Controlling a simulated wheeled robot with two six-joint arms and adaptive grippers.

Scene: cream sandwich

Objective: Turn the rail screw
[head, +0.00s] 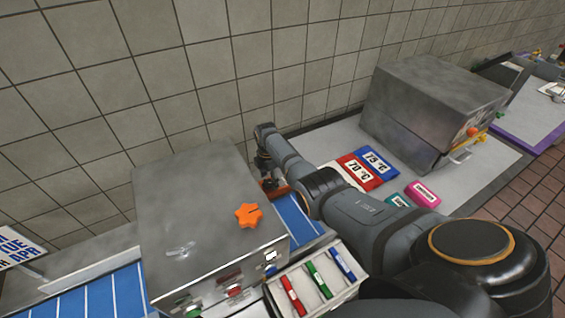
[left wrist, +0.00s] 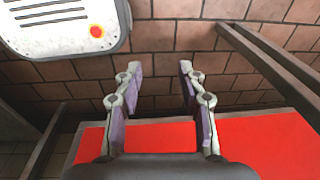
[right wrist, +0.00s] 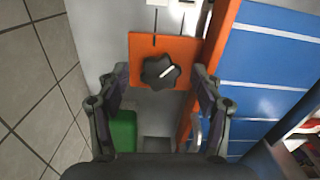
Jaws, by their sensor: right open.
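A black star-shaped knob (right wrist: 152,78) with a white mark sits on an orange plate (right wrist: 142,46) in the right wrist view. I take it to be the rail screw. My right gripper (right wrist: 160,80) is open, one finger on each side of the knob with gaps between; I cannot tell how far above it the fingertips are. In the head view my right gripper (head: 264,163) is behind the metal box, near an orange-red part (head: 275,188), and the knob is hidden. My left gripper (left wrist: 160,70) is open and empty in its wrist view, outside the head view.
A metal box (head: 190,200) with an orange star knob (head: 249,215) on top stands beside my right arm. Blue striped surface (head: 302,217) lies right of it. A marker tray (head: 322,285) is in front. Another metal box (head: 425,105) stands right. A tiled wall is behind.

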